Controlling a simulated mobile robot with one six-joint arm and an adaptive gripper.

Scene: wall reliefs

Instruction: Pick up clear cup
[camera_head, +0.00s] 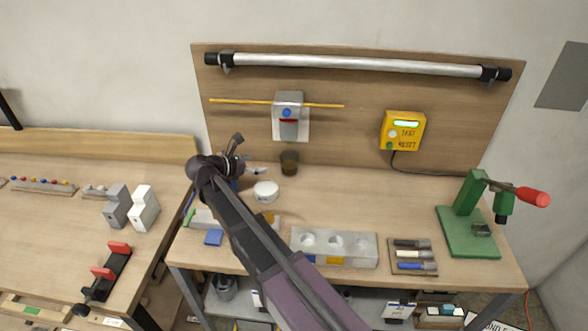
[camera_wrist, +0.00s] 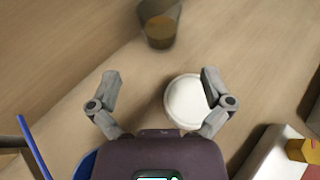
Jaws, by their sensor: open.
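The clear cup (camera_head: 289,162) looks brownish and see-through. It stands upright on the bench near the back board. In the wrist view the cup (camera_wrist: 159,30) is at the top, beyond my fingertips and roughly centred between them. My gripper (camera_wrist: 160,77) is open and empty, with its fingers spread apart. In the head view my gripper (camera_head: 250,170) is to the left of the cup, and apart from it. My arm hides part of the bench's left side.
A white round container (camera_head: 265,192) sits before the cup; in the wrist view it (camera_wrist: 186,101) is partly overlapped by the right finger. A white block with holes (camera_head: 335,245), a marker tray (camera_head: 413,257) and a green press (camera_head: 470,225) stand rightward. Bench right of the cup is clear.

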